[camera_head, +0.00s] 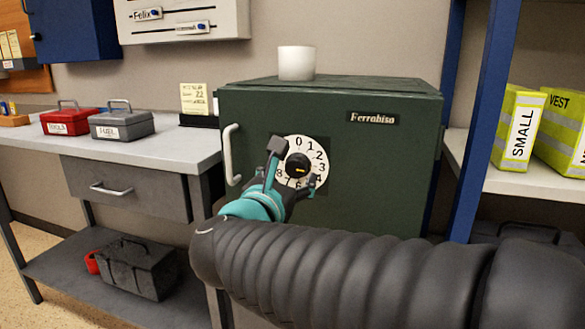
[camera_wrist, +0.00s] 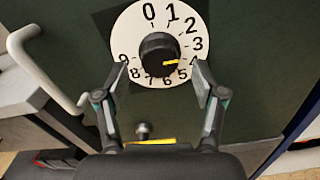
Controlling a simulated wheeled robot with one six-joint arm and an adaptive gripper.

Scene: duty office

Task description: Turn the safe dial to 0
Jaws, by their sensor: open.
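The safe dial (camera_head: 305,147) is a white round plate with black digits on the front of a dark green safe (camera_head: 375,160). Its black knob (camera_wrist: 156,48) has a yellow mark that points right, roughly toward 4 in the wrist view; 0 is at the top of the plate (camera_wrist: 133,24). My gripper (camera_head: 296,163) is open in front of the dial, and it also shows in the wrist view (camera_wrist: 161,78). Its fingertips are spread on either side of the knob, apart from it. The fingers hide part of the dial's lower edge in the head view.
A pale door handle (camera_head: 232,155) stands out left of the dial. A white cup-like cylinder (camera_head: 297,63) stands on the safe. A workbench (camera_head: 150,150) with red (camera_head: 70,122) and grey (camera_head: 122,125) boxes is left; a blue-framed shelf (camera_head: 478,110) is right.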

